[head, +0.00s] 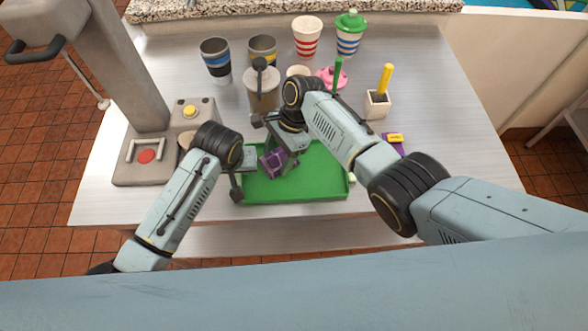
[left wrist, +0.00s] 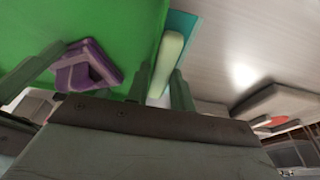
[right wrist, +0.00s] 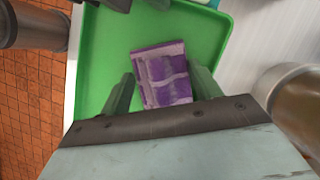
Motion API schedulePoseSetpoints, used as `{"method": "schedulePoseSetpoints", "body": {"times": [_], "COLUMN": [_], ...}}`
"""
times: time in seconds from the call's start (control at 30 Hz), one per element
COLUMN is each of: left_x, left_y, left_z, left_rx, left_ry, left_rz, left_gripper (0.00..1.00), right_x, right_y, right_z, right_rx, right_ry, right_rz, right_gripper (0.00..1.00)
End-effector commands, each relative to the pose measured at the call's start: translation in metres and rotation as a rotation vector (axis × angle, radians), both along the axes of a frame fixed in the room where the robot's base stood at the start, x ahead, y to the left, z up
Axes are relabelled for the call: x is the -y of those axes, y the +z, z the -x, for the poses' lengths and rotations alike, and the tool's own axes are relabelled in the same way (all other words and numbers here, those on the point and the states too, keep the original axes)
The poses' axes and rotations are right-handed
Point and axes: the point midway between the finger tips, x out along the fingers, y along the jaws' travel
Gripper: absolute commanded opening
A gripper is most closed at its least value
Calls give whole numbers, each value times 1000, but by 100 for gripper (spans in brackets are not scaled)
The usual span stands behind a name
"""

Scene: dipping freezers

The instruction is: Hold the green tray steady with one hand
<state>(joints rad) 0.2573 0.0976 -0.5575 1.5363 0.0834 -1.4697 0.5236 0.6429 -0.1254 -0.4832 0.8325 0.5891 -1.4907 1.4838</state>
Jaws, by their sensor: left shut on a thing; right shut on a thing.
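The green tray (head: 318,182) lies on the metal table near its front edge; it also shows in the left wrist view (left wrist: 110,22) and right wrist view (right wrist: 97,60). My left gripper (head: 243,165) is at the tray's left end. In the left wrist view its fingers are shut on the pale green handle (left wrist: 166,62) of the tray. The cloth also shows in the head view (head: 272,164). Whether the cloth touches the tray floor is unclear.
Behind the tray stand a grey canister (head: 262,92), striped cups (head: 307,38), a pink item (head: 331,77) and a white pot (head: 376,104). A grey machine (head: 145,155) with buttons is left. A purple item (head: 392,142) lies right of my right arm.

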Motion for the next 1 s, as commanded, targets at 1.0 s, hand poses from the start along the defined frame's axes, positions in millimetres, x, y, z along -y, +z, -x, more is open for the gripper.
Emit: {"method": "schedulePoseSetpoints", "body": {"times": [1.0], "left_x": [0], "left_y": [0], "left_z": [0], "left_rx": [1], "left_ry": [-1], "left_rz": [1], "left_gripper": [0], "right_x": [12], "right_y": [-1], "right_z": [19], "right_rx": [-2], "right_ry": [1], "right_rz": [5], "right_gripper": [40]}}
